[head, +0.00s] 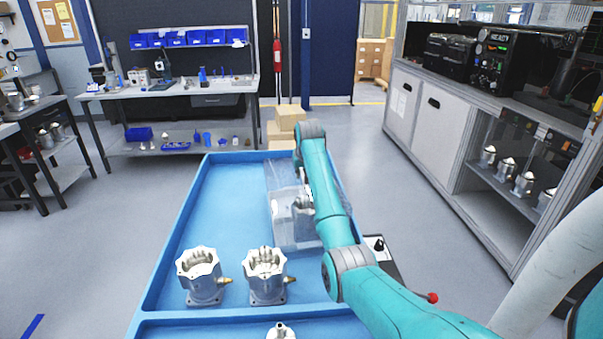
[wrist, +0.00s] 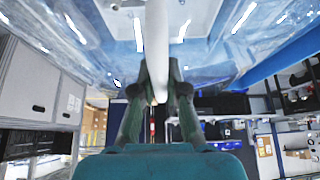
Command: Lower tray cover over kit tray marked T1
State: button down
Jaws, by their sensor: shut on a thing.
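The clear tray cover (head: 283,180) shows in the head view over the right part of a blue tray-like surface with a raised rim (head: 172,250). Its clear walls (wrist: 60,45) also fill the upper wrist view. My gripper (wrist: 158,80) is shut on the cover's white handle (wrist: 157,35). In the head view my arm hides most of the gripper. No T1 mark is legible, and I cannot tell which part is the kit tray. A pale plate-like part shows behind the cover at the top of the wrist view. The cover's height above the surface is unclear.
Two silver housings (head: 200,276) and (head: 266,275) stand left of my arm on the blue surface. Another part (head: 281,331) is cut off at the bottom edge. A dark box with a black knob (head: 376,245) is to the right. The blue surface's left half is clear farther back.

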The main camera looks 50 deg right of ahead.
jog(key=c, duration=1.1)
grip_release()
jog(key=v, duration=1.1)
jog(key=shift+r, duration=0.2)
jog(key=shift+s+a+r, duration=0.15)
jog(key=shift+a+r, duration=0.05)
jog(key=shift+r, duration=0.05)
